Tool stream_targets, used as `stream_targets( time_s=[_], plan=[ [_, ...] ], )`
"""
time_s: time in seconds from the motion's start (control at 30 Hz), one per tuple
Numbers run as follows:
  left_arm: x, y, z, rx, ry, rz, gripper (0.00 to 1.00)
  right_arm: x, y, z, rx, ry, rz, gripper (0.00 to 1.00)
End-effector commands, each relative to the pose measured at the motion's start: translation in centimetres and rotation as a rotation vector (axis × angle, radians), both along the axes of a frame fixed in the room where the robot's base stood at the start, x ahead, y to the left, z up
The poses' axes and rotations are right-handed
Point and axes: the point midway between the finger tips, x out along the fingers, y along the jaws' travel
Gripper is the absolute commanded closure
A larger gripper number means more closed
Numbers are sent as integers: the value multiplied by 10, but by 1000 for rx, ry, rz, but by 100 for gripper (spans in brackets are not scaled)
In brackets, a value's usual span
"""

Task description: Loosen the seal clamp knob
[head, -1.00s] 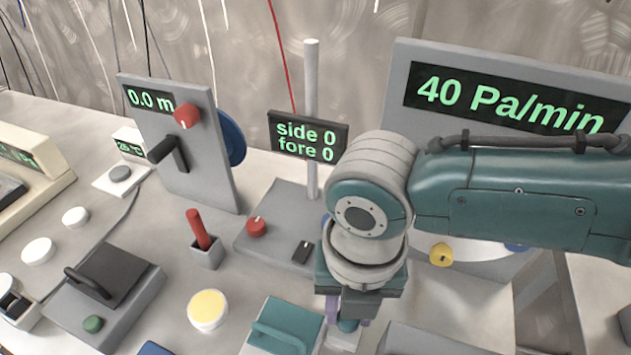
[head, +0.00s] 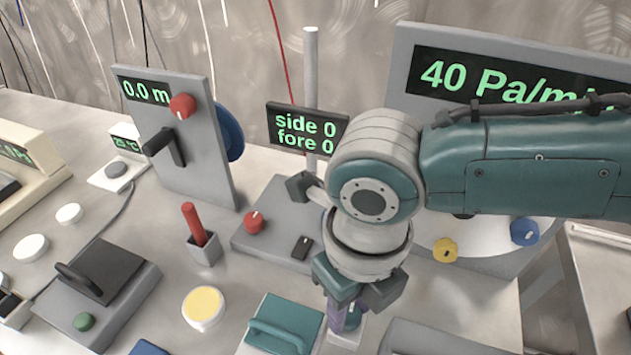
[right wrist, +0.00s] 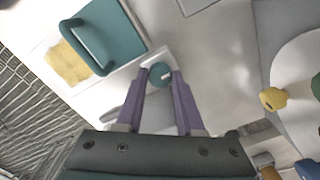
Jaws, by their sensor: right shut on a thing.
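A small round teal knob (right wrist: 159,74) with a pale mark on its top stands on a light base plate (right wrist: 150,57); I take it to be the seal clamp knob. My right gripper (right wrist: 160,80) has its two purple fingers on either side of the knob and is shut on it. In the head view the right gripper (head: 347,314) points down at the knob near the bottom middle, and the fingers and wrist hide most of it. My left gripper is in neither view.
A teal box with a handle (head: 283,328) stands close left of the right gripper. A yellow button (head: 204,307) and a red lever (head: 195,225) are farther left. Behind are the side/fore sign (head: 306,129) and the 40 Pa/min panel (head: 398,75). A yellow knob (head: 445,250) is to the right.

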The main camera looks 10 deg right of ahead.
Motion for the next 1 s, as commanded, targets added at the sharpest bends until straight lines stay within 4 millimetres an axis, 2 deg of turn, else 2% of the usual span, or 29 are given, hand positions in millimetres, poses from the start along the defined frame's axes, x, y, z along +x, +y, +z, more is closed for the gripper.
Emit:
stream_targets(
  time_s=[0.5,0.53,0.77,1.0],
  plan=[
    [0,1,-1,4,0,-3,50,0,0,0,0,0,21,100],
    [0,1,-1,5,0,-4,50,0,0,0,0,0,21,61],
    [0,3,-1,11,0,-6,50,0,0,0,0,0,20,35],
    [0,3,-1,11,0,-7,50,0,0,0,0,0,19,33]
  ],
)
